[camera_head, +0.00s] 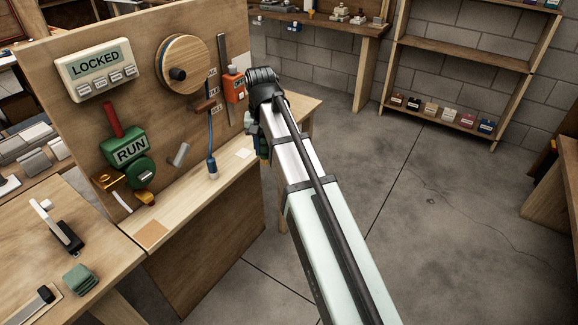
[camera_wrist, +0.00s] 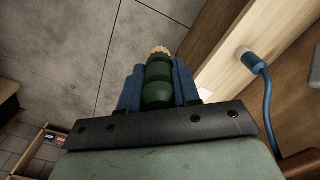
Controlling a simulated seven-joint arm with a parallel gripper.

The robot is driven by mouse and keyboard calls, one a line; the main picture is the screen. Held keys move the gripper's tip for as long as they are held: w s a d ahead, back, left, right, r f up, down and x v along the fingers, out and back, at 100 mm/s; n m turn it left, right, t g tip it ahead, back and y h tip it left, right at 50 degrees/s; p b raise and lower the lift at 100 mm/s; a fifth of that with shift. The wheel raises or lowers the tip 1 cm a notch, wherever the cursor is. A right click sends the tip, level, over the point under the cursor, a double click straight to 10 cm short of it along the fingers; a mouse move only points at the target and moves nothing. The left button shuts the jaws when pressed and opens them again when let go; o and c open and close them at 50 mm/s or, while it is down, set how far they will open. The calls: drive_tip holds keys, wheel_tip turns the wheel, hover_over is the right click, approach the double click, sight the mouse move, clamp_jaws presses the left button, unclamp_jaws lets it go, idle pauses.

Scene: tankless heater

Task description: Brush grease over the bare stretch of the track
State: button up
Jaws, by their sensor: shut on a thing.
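My gripper (camera_wrist: 158,90) has blue fingers shut on a green-handled brush (camera_wrist: 157,92). The brush's tan tip (camera_wrist: 158,50) points away from the wrist and touches nothing that I can make out. In the head view, my gripper (camera_head: 264,148) hangs in front of the right end of the wooden panel, and the brush is mostly hidden there. A tall narrow grey strip (camera_head: 223,65), probably the track, runs up the panel to the left of my wrist. I cannot tell which stretch is bare.
The panel holds a round wooden wheel (camera_head: 186,60), a LOCKED sign (camera_head: 96,68) and a green RUN unit (camera_head: 127,149). A blue hose (camera_head: 211,145) hangs down to the ledge (camera_head: 190,190). A white square (camera_head: 243,153) lies on the ledge. Floor to the right is clear.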

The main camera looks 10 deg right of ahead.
drive_tip(key=s+a+n, duration=0.2)
drive_tip(key=s+a, duration=0.1)
drive_tip(key=a, duration=0.8)
drive_tip(key=s+a+n, duration=0.2)
drive_tip(key=s+a, duration=0.1)
drive_tip(key=a, duration=0.7)
drive_tip(key=s+a+n, duration=0.2)
drive_tip(key=s+a, duration=0.1)
drive_tip(key=a, duration=0.8)
drive_tip(key=s+a+f+n, duration=0.1)
drive_tip(key=s+a+n, duration=0.1)
drive_tip(key=s+a, duration=0.85)
drive_tip(key=s+a+f+n, duration=0.15)
drive_tip(key=s+a, duration=0.45)
drive_tip(key=a, duration=0.9)
drive_tip(key=s+a+f+n, duration=0.2)
drive_tip(key=s+a, duration=0.7)
drive_tip(key=a, duration=0.3)
drive_tip(key=shift+m, duration=0.35)
drive_tip(key=shift+f, duration=3.55)
drive_tip(key=shift+w+d+f, duration=0.35)
drive_tip(key=shift+w+d, duration=0.15)
drive_tip(key=shift+w, duration=0.05)
drive_tip(key=shift+w+d, duration=3.2)
drive_tip(key=shift+w, duration=0.05)
drive_tip(key=shift+s+a, duration=3.8)
drive_tip(key=shift+a, duration=0.05)
wheel_tip(320, 180, up, 8)
drive_tip(key=shift+d, duration=0.15)
